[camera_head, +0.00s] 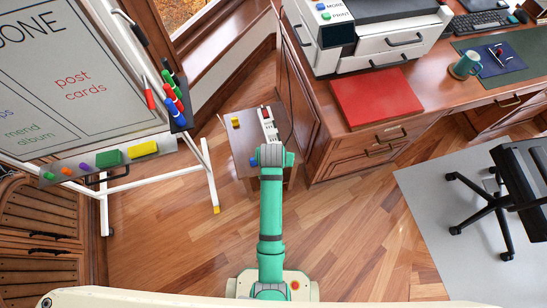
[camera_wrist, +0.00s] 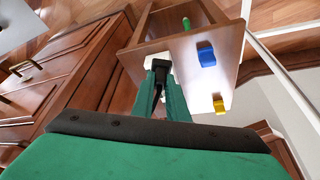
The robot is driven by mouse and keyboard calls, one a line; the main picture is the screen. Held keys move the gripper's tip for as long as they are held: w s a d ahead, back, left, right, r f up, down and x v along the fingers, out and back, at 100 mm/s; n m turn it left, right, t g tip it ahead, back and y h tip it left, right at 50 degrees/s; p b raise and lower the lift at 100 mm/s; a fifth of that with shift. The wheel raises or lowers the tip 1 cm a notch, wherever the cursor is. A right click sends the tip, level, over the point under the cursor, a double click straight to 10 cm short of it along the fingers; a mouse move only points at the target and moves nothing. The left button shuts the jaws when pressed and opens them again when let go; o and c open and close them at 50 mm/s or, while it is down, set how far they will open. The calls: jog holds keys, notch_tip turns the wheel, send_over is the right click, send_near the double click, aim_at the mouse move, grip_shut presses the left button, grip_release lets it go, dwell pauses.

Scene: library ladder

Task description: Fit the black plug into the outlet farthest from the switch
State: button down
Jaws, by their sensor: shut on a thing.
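My gripper (camera_wrist: 163,82) is shut on the black plug (camera_wrist: 160,66), which shows between the fingertips in the wrist view. The white power strip (camera_head: 268,125) lies on the small wooden table (camera_head: 239,142); it also shows in the wrist view (camera_wrist: 136,62), just beyond and beside the plug. A red switch (camera_head: 266,113) is near the strip's far end in the head view. My gripper is over the strip's near end and hides it there, with the outlets mostly hidden. I cannot tell whether the plug is touching the strip or is in an outlet.
A whiteboard stand (camera_head: 210,180) is at left. Floor in front is clear.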

jog(key=s+r+m+g+h, duration=0.35)
jog(key=s+r+m, duration=0.35)
jog(key=m, duration=0.6)
jog(key=w+f, duration=0.1)
jog(key=w, duration=0.2)
jog(key=w+f, duration=0.1)
jog(key=w, duration=0.1)
jog(key=w+f, duration=0.2)
jog(key=w, duration=0.1)
jog(key=shift+w, duration=0.3)
jog(key=w+f, duration=0.2)
jog(key=f, duration=0.1)
jog(key=w+f, duration=0.3)
jog(key=shift+w+a+f, duration=0.1)
jog(key=shift+w+a, duration=0.05)
jog(key=shift+a, duration=0.05)
jog(key=shift+f, duration=1.5)
jog(key=c, duration=1.7)
grip_release()
jog(key=shift+f, duration=0.1)
jog(key=shift+c, duration=0.2)
jog(key=shift+d, duration=0.15)
